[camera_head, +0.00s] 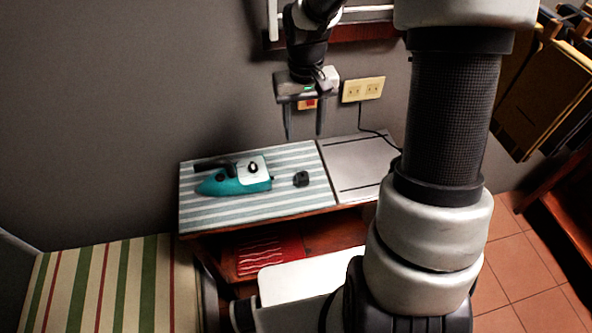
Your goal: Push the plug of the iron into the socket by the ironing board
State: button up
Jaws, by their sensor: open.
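The teal and white iron (235,180) lies on the striped ironing board (205,215). A small black plug (301,179) lies on the board just right of the iron; no cord between them can be made out. A cream double socket plate (363,89) is on the wall above the board's right end, with a dark cord running down from it. My gripper (304,134) points down, open and empty. In the picture it is above the plug and left of the socket plate, apart from both.
A yellow and red wall fitting (308,103) shows partly behind my gripper. A grey metal plate (355,170) is at the board's right end. Red folded cloth (268,254) lies on the shelf below. Dark folding chairs (545,90) are at upper right.

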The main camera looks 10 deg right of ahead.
jog(key=shift+s+f, duration=0.1)
send_over(303, 176)
jog(key=f, duration=1.2)
jog(key=shift+w, duration=0.4)
jog(key=f, duration=0.2)
jog(key=s+f, duration=0.1)
jog(key=f, duration=0.1)
jog(key=shift+f, duration=0.65)
